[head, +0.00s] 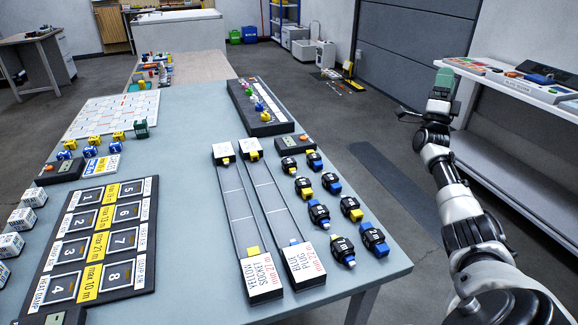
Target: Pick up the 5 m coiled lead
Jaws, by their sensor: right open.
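Several black coiled leads with yellow or blue ends lie in two columns near the table's right edge in the head view. They include a far blue-ended lead (314,160), a blue-ended lead (331,182), a yellow-ended lead (304,187), a yellow-ended lead (352,208), a near-left lead (342,251) and a near-right blue-ended lead (374,239). Their labels are too small to tell which is the 5 m one. My right gripper (441,84) is open, beyond the table's right edge and apart from the leads. My left gripper is out of view.
On the grey table (190,235), two long trays marked yellow socket (262,279) and blue plug (303,265) lie left of the leads. A numbered black board (100,245) is further left. A white shelf bench (525,90) stands at right, with open floor between.

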